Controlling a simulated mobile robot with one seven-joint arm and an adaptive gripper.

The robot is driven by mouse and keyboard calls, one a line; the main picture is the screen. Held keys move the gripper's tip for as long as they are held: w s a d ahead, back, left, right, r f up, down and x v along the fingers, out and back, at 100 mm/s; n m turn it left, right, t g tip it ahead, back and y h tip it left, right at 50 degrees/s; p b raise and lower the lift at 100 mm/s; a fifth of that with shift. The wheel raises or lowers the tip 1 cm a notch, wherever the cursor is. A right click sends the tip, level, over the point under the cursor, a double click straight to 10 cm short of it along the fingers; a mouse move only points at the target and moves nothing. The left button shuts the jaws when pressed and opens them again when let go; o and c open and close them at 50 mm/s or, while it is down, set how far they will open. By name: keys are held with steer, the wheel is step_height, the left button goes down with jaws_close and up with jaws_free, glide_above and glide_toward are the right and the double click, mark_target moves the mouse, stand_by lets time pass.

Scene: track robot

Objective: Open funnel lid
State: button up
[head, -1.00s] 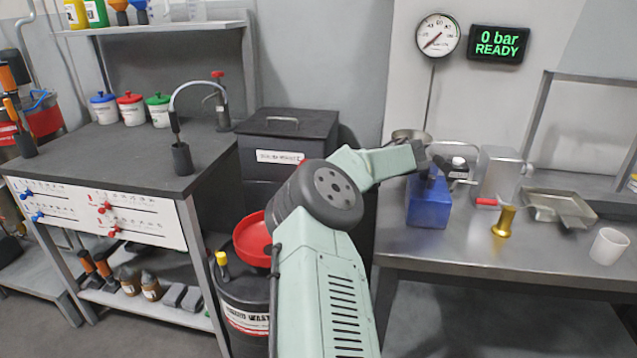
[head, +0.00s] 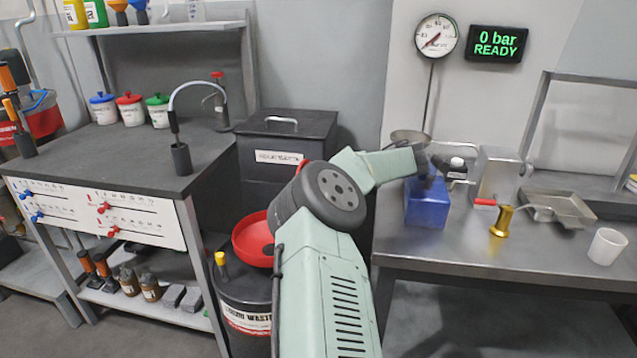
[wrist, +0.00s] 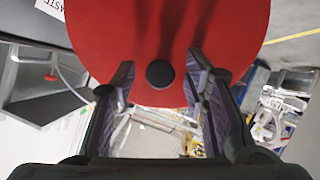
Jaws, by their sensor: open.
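The red funnel (head: 252,238) sits on top of a dark waste drum (head: 240,292), left of my arm, which hides part of it. In the wrist view its round red lid (wrist: 165,30) fills the upper middle. A black round knob (wrist: 160,74) is on the lid near its lower edge. My gripper (wrist: 160,80) is open, with one finger on each side of the knob and visible gaps between them. I cannot tell how far the fingertips are from the lid. In the head view I cannot make out the fingers.
A dark bin (head: 285,135) stands behind the drum.

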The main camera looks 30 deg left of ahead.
step_height(320, 180, up, 10)
stand_by(0.6)
stand_by(0.4)
